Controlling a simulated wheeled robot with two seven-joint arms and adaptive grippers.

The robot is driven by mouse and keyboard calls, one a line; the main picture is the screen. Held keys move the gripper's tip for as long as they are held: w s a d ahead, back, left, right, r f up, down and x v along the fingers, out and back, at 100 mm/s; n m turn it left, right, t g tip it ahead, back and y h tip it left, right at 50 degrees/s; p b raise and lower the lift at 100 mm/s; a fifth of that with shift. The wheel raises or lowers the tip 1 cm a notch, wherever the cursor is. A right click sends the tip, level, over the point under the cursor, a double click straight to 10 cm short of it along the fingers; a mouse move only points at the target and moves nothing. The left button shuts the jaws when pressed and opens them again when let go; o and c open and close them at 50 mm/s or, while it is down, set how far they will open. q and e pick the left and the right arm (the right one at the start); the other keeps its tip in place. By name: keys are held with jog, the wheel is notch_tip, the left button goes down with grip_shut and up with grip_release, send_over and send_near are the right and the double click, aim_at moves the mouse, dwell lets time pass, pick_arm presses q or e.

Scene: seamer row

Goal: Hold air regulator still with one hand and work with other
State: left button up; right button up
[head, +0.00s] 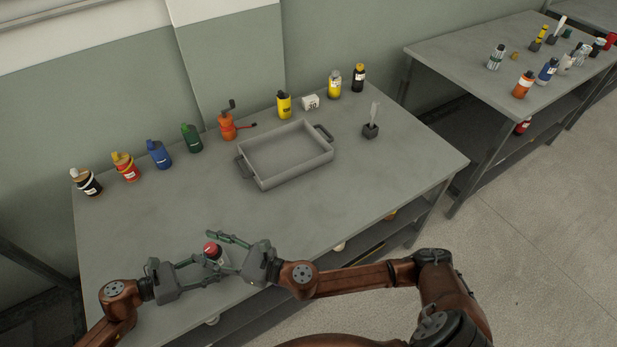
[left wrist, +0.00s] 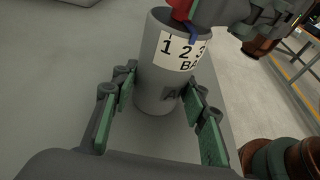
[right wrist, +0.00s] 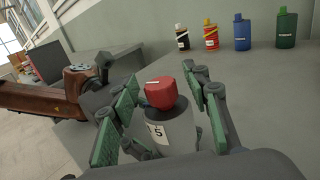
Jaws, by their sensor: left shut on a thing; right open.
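The air regulator (head: 211,250) is a grey cylinder with a red knob on top, upright near the table's front edge. In the left wrist view its body (left wrist: 158,88) carries a white label with the numbers 1 2 3. My left gripper (head: 202,268) is shut on the body, one finger on each side. My right gripper (head: 222,251) is open around the red knob. In the right wrist view the knob (right wrist: 160,93) stands between its two spread fingers, with a small pale mark on it. I cannot tell whether either finger touches it.
An empty grey tray (head: 261,183) with handles lies mid-table. Several bottles, an orange hand-cranked device (head: 228,127) and a white block (head: 310,102) line the back. A small dark holder (head: 371,131) stands at right. The table's left front is clear. Another bench (head: 455,75) holds more bottles.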

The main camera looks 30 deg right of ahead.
jog(key=n+g+y, duration=0.4)
jog(key=g, duration=0.1)
jog(key=v, duration=1.2)
jog(key=w+d+f+m+t+h, duration=0.1)
jog(key=w+d+m+t+h, duration=0.2)
jog(key=w+d, duration=0.4)
jog(key=w+d+f+m+t+h, duration=0.2)
jog(key=w+d+m, duration=0.5)
jog(key=d, duration=1.1)
jog(key=shift+w+d+m+t+h, duration=0.2)
jog(key=shift+m+t+h, duration=0.5)
jog(key=shift+h, duration=0.7)
jog(key=shift+a, duration=0.15)
